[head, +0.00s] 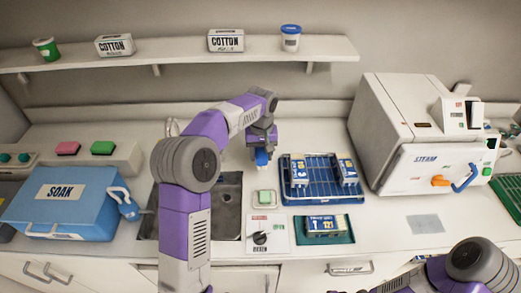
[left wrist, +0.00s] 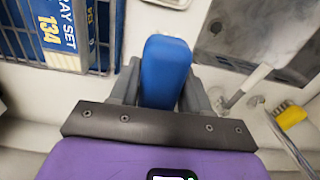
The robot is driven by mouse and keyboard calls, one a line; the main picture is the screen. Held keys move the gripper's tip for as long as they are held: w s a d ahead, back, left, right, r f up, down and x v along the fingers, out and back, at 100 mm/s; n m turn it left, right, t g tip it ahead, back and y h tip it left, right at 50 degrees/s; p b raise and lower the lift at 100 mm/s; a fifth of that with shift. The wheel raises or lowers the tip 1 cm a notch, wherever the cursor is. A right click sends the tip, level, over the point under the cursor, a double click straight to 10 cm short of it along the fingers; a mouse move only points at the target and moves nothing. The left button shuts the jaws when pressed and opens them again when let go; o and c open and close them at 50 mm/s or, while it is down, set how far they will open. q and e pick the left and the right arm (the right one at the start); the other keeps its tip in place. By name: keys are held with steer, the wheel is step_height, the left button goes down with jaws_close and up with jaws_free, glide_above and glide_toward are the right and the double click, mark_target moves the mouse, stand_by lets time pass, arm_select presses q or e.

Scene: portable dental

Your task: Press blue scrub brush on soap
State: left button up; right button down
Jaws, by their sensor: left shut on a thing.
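My left gripper (head: 262,152) is shut on the blue scrub brush (head: 262,158) and holds it above the counter, at the back right of the sink. In the left wrist view the blue brush (left wrist: 165,72) sits between the two grey fingers. The green soap (head: 265,197) lies on a pale dish to the right of the sink, nearer to me than the brush. The brush and soap are apart in the head view. My right arm shows at the bottom right, but its gripper is out of view.
The sink (head: 228,218) is left of the soap. A blue rack (head: 308,192) with tray-set packs stands to its right, and a control panel (head: 268,246) lies in front. A blue SOAK box (head: 62,205) is at left, a white STEAM machine (head: 400,150) at right.

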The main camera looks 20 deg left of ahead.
arm_select(q)
steer(key=p, duration=0.4)
glide_above(265, 196)
steer(key=shift+f+b, duration=2.35)
steer(key=shift+f, duration=0.7)
steer(key=shift+f+b, duration=0.4)
steer(key=shift+f, duration=0.15)
step_height(265, 196, up, 7)
steer(key=p, duration=0.5)
steer(key=shift+p, duration=0.3)
